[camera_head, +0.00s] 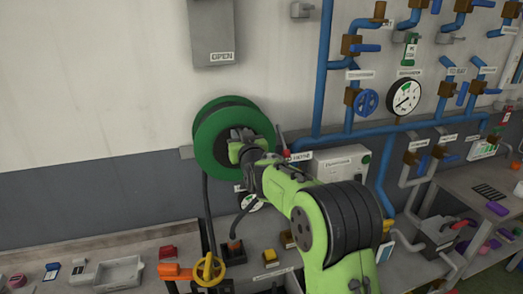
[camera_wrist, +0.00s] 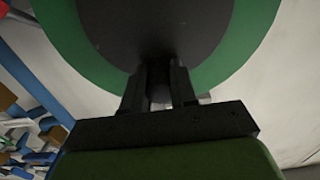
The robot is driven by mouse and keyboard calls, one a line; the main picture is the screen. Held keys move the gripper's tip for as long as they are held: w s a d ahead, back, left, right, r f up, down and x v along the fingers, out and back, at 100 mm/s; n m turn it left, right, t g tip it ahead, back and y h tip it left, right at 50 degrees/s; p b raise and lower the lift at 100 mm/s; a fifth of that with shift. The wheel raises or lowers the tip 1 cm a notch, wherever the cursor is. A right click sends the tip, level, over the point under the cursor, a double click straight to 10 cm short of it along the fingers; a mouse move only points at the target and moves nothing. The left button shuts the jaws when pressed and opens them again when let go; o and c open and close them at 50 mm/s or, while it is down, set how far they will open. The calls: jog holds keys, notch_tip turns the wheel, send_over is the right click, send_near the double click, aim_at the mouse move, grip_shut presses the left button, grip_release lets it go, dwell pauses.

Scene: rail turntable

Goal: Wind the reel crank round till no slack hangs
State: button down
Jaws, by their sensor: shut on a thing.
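The green reel (camera_head: 210,130) is mounted on the wall in the middle of the head view, and its dark hub (camera_wrist: 150,35) and green rim fill the upper wrist view. A black hose (camera_head: 207,205) hangs down from the reel's lower left towards the bench. My gripper (camera_head: 240,143) is in front of the reel's face; in the wrist view (camera_wrist: 160,88) its fingers are shut on a small dark piece at the hub, which I take for the crank handle. The crank's arm is mostly hidden by the gripper and dark against the hub.
Blue pipes (camera_head: 325,70) with a pressure gauge (camera_head: 404,97) and a blue valve wheel (camera_head: 367,103) are right of the reel. A pale box (camera_head: 340,163) is close to my arm. A yellow handwheel (camera_head: 208,270) and a grey tray (camera_head: 120,272) are below. The wall left of the reel is clear.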

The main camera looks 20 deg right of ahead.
aim_at(227, 136)
jog(key=shift+a+f, duration=0.1)
jog(key=shift+a, duration=0.4)
jog(key=shift+a+b, duration=0.45)
jog(key=shift+a, duration=0.25)
jog(key=shift+f, duration=0.1)
jog(key=shift+a+f+b, duration=0.25)
jog(key=shift+a+b, duration=0.2)
jog(key=shift+b, duration=0.15)
